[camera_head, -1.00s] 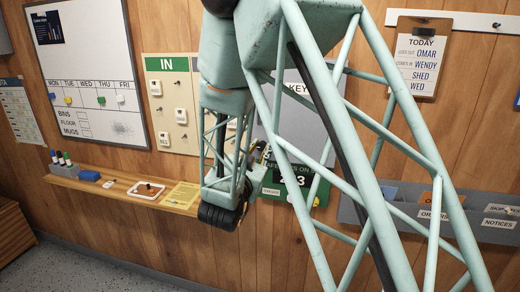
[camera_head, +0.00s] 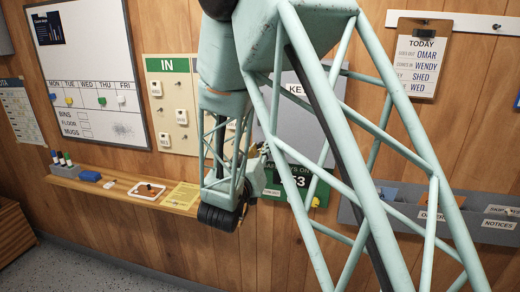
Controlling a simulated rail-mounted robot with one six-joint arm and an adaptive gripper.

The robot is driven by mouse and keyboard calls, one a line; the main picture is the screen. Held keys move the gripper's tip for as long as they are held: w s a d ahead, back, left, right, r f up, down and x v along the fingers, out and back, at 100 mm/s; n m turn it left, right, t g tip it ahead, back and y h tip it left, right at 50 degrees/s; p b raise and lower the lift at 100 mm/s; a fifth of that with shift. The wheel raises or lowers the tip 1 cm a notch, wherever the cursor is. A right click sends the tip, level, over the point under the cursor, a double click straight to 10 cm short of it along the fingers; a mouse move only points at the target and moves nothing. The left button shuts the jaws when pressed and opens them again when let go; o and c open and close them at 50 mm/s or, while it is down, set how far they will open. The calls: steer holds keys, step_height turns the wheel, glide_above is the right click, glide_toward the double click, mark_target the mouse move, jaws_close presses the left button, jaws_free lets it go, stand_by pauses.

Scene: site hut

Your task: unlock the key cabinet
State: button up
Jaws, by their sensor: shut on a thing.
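The key cabinet (camera_head: 290,126) is a grey panel on the wood wall, with a white label reading "KE…" near its top. My pale green lattice arm crosses in front of it and hides much of its face, and I cannot make out its lock. My gripper (camera_head: 261,149) shows only as a small dark piece beyond my wrist, at the cabinet's lower left edge in the picture. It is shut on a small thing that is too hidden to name. I cannot tell whether that thing touches the cabinet.
An IN board (camera_head: 167,111) with tags is to the left. A wooden shelf (camera_head: 110,192) carries markers, a white tray (camera_head: 146,190) and a yellow sheet (camera_head: 182,196). Grey document pockets (camera_head: 491,222) are at the right.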

steer(key=n+p, duration=0.2)
steer(key=n, duration=0.3)
steer(key=shift+a+n, duration=0.1)
steer(key=shift+n, duration=0.2)
steer(key=n+p, duration=0.2)
steer(key=n, duration=0.4)
steer(key=shift+f+p, duration=0.1)
steer(key=shift+p, duration=0.3)
steer(key=o, duration=0.8)
steer(key=shift+o, duration=0.2)
steer(key=shift+s+a, duration=0.1)
steer(key=v, duration=1.1)
steer(key=shift+s, duration=0.35)
